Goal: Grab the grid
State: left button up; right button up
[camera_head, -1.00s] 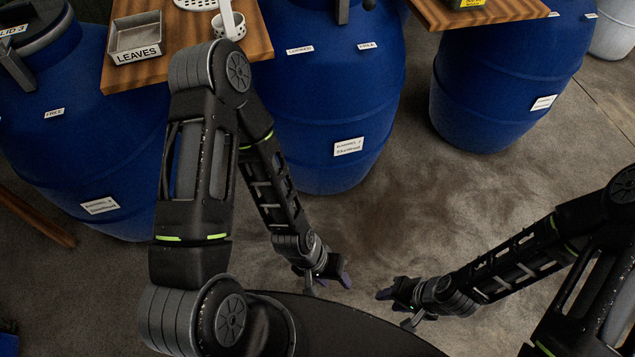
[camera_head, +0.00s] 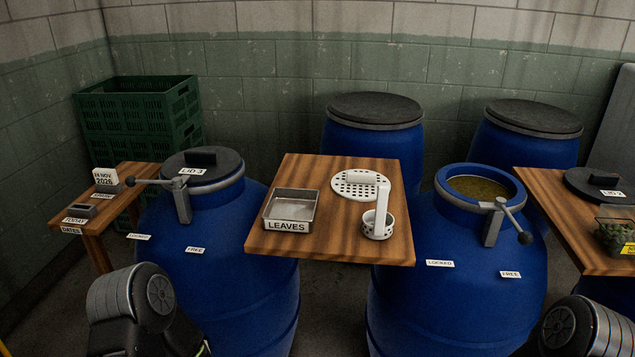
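The grid looks to be the white round plate with holes (camera_head: 358,184), lying flat on the small wooden table (camera_head: 330,240) at the middle. A white perforated cup with a tall upright handle (camera_head: 378,222) stands just in front of it, and the handle covers part of the plate's right side. Only upper links of my two arms show, at the bottom left and bottom right. Both grippers are out of view.
A metal tray labelled LEAVES (camera_head: 291,208) sits left of the grid. A closed blue barrel (camera_head: 215,270) stands left of the table and an open one with liquid (camera_head: 450,290) right. Side tables, a green crate (camera_head: 140,115) and lidded barrels surround them.

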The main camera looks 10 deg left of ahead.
aim_at(360, 185)
jog(key=i+l+z, duration=0.3)
jog(key=l+z, duration=0.2)
jog(key=i+l+z, duration=0.45)
jog(key=k+l, duration=0.1)
